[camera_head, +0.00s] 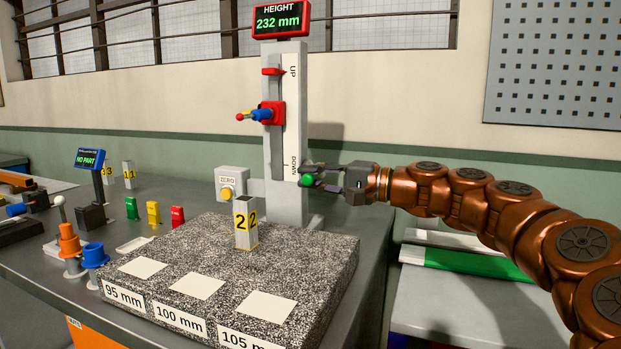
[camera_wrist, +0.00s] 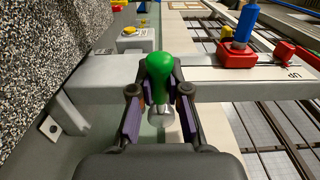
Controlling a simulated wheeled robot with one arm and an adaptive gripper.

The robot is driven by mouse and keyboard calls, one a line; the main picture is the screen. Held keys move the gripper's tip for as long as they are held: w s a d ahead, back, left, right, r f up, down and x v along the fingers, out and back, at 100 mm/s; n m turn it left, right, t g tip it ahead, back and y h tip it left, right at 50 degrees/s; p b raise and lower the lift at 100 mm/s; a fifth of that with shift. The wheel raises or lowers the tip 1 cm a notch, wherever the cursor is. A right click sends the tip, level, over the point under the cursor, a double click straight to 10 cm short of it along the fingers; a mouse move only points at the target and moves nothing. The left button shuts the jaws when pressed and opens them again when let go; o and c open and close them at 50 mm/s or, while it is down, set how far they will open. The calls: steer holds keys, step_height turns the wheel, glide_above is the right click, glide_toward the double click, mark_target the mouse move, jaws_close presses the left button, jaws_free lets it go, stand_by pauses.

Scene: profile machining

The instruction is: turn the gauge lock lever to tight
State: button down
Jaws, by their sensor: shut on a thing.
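The height gauge column (camera_head: 285,150) stands at the back of a speckled granite block (camera_head: 330,262). Its red display (camera_head: 281,19) reads HEIGHT 232 mm. My gripper (camera_head: 318,181) is low at the column's right side, shut on a green knob (camera_head: 308,180). In the wrist view the green knob (camera_wrist: 159,68) sits between my fingers, above a shiny metal stem. I cannot tell which of the two handles is the lock lever.
A numbered 22 block (camera_head: 245,224) stands on the granite, near a white ZERO box (camera_head: 232,183). Small green, yellow and red blocks and a NO PART display (camera_head: 89,158) are at left. A bench with a green strip lies right, under my arm.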

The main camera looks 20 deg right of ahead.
steer(key=c, duration=1.1)
jaws_free()
steer(key=v, duration=1.2)
